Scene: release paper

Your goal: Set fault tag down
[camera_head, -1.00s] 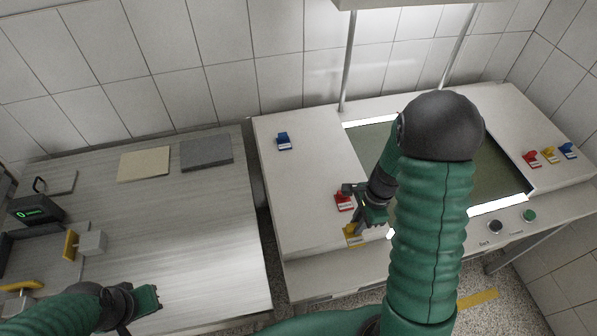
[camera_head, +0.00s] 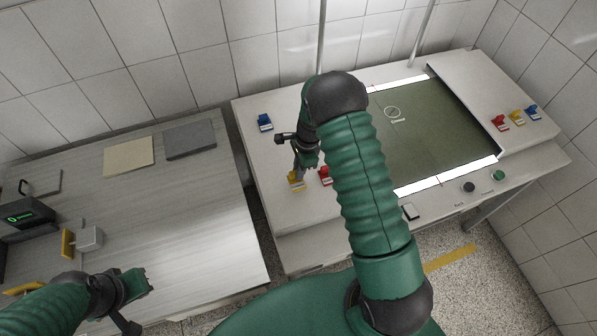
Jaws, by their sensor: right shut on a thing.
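My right gripper (camera_head: 298,172) points down over the left part of the white light table (camera_head: 262,160). It is shut on a yellow tag (camera_head: 296,183) with a white label. The tag is at or just above the table top; I cannot tell if it touches. A red tag (camera_head: 326,177) lies just right of it, partly beside my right arm. A blue tag (camera_head: 265,122) lies farther back on the left. My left gripper (camera_head: 140,300) is low over the grey bench; its finger gap is unclear.
Red (camera_head: 500,122), yellow (camera_head: 517,117) and blue (camera_head: 533,112) tags lie on the table's right side. The green panel (camera_head: 440,130) has a small round mark. The bench (camera_head: 190,220) holds beige and grey sheets and a display device (camera_head: 28,215). A gap separates bench and table.

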